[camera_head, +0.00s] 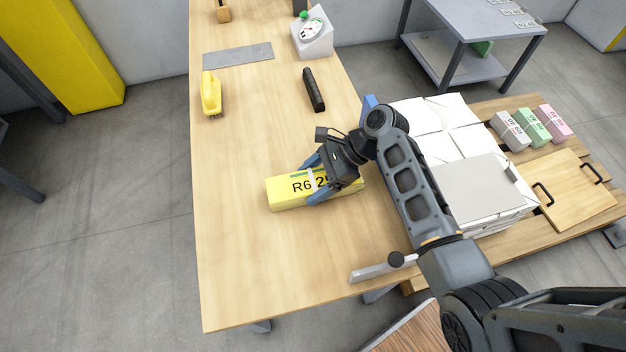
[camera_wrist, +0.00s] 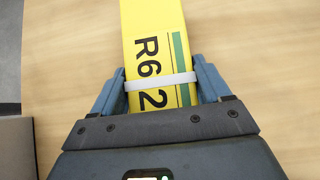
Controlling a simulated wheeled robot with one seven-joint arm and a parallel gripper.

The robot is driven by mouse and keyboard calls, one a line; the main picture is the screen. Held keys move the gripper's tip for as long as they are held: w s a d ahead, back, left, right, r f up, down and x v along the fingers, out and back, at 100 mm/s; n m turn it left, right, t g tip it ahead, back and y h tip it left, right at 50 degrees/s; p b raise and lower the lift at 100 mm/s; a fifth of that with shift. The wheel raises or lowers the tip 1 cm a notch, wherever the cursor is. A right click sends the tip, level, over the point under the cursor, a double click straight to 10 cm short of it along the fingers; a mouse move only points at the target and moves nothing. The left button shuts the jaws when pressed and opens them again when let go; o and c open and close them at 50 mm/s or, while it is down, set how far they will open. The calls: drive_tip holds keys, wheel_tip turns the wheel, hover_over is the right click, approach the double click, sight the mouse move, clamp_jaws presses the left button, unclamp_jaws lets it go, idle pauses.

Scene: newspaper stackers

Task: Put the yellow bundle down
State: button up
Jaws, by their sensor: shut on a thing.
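The yellow bundle (camera_head: 287,192) is a long block marked "R6 2" with a green stripe and a white band. It is over the wooden table (camera_head: 240,270), near the table's middle; I cannot tell whether it touches the top. My gripper (camera_head: 317,183) is shut on the bundle from above, one blue finger on each long side, around the banded part. In the wrist view the bundle (camera_wrist: 152,45) runs up from between the fingers (camera_wrist: 160,92). Its near end is hidden under my gripper.
White stacks (camera_head: 459,143) and grey, green and pink bundles (camera_head: 534,126) lie on a pallet at right. The table's front left is clear.

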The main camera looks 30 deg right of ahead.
drive_tip(key=o, duration=1.7)
drive_tip(key=shift+r, duration=0.1)
drive_tip(key=p+v, duration=0.1)
drive_tip(key=v, duration=1.1)
